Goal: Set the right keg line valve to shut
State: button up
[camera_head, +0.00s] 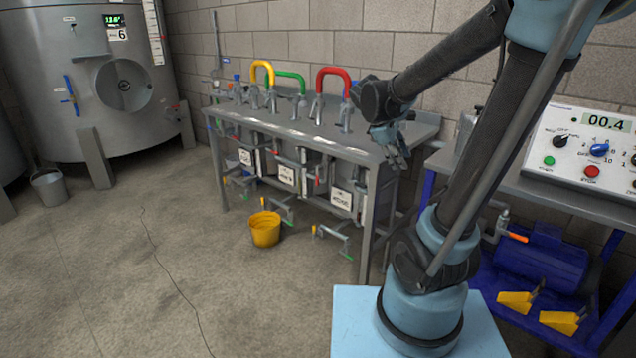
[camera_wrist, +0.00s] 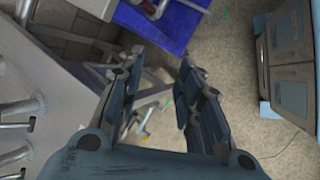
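The grey keg bench (camera_head: 300,135) stands against the wall with labelled boxes and pipe lines under its top. The right keg line valve (camera_head: 332,234) appears low under the bench's right end, below the right label (camera_head: 342,199). Orange and green bits show on it, but its handle position is too small to tell. My gripper (camera_head: 393,145) is above and beside the bench's right end, well above that valve and apart from it. In the wrist view my gripper (camera_wrist: 161,57) has its fingers spread with nothing between them. Small pipe parts show blurred beyond them.
Similar valves (camera_head: 280,207) hang under the middle and left of the bench. A yellow bucket (camera_head: 265,229) stands on the floor before it. A control panel (camera_head: 590,150) and blue pump rack (camera_head: 540,262) are at right. The floor at left centre is clear.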

jog(key=w+a+f+n+t+h, duration=0.25)
jog(key=w+a+n, duration=0.25)
jog(key=w+a, duration=0.55)
jog(key=w+a+f+n+t+h, duration=0.1)
jog(key=w+a+n+t+h, duration=0.15)
jog(key=w+a+n, duration=0.55)
jog(key=w+a+f+t+h, duration=0.1)
jog(key=w+a+f, duration=0.1)
jog(key=a+f, duration=0.4)
jog(key=w+a+f+t, duration=0.1)
jog(key=a+f, duration=0.2)
jog(key=a, duration=0.6)
jog(key=t+h, duration=0.2)
send_near(318, 179)
jog(key=x, duration=1)
jog(key=shift+w+a+f, duration=0.1)
jog(key=shift+w+f, duration=0.2)
jog(key=shift+w, duration=0.2)
